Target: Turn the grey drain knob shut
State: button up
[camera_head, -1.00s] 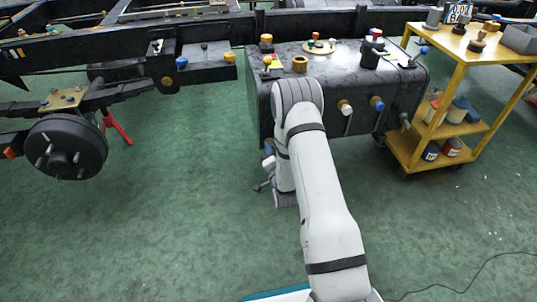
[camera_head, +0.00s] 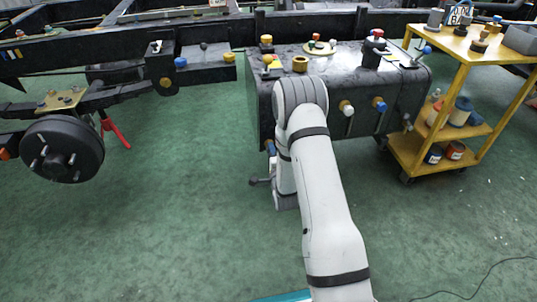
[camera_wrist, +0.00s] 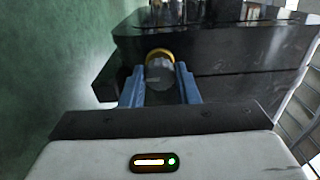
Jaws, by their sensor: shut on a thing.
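The grey drain knob (camera_wrist: 159,74) shows in the wrist view as a round grey cap with a yellow ring behind it, on the dark tank (camera_wrist: 225,52). My gripper (camera_wrist: 160,84) has its two blue fingers on either side of the knob and is shut on it. In the head view the dark tank (camera_head: 345,70) stands beyond my arm. There the knob is hidden, and the gripper is mostly hidden behind my arm near the tank's lower left edge.
White (camera_head: 346,108) and blue (camera_head: 379,104) knobs sit on the tank's front face. A yellow trolley (camera_head: 455,84) with cans stands at the right. A black chassis rail and wheel hub (camera_head: 61,150) are at the left.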

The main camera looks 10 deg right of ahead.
dwell(0.4)
jog(key=o, duration=1)
jog(key=s+p, duration=0.2)
jog(key=s, duration=0.5)
jog(key=shift+s, duration=0.4)
